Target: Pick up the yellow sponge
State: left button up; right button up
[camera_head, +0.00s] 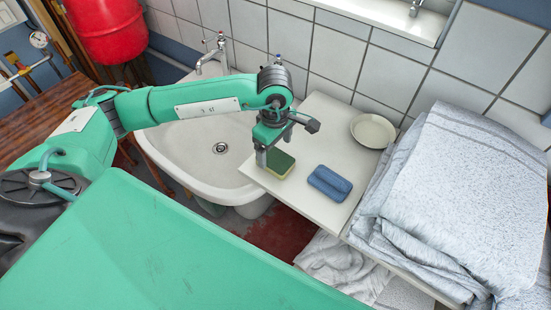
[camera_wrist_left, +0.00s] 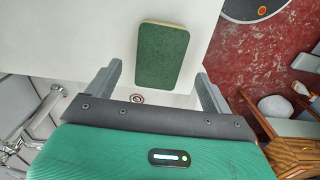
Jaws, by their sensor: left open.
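The yellow sponge (camera_head: 279,163) has a dark green top face and lies flat on the white shelf, near the edge beside the sink. In the left wrist view, the sponge (camera_wrist_left: 162,56) shows its green face with a thin yellowish edge. My left gripper (camera_head: 276,148) is above the sponge in the head view, fingers pointing down. In the left wrist view, its two fingers (camera_wrist_left: 160,84) are spread apart, one to each side of the sponge's near end. I cannot tell the exact height between them. My right gripper does not show.
A folded blue cloth (camera_head: 330,183) lies on the white shelf (camera_head: 338,150) right of the sponge. A pale bowl (camera_head: 373,131) stands behind it. Folded grey-white linen (camera_head: 465,200) is stacked at the right. The sink (camera_head: 200,160) with a tap (camera_head: 211,55) is at the left.

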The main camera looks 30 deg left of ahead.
aim_at(276, 158)
pick_arm(q)
notch_tip(276, 158, down, 4)
jog(key=shift+r+p, duration=0.15)
jog(key=shift+p, duration=0.55)
jog(key=shift+f, duration=0.25)
jog(key=c, duration=1.1)
jog(key=shift+o, duration=0.2)
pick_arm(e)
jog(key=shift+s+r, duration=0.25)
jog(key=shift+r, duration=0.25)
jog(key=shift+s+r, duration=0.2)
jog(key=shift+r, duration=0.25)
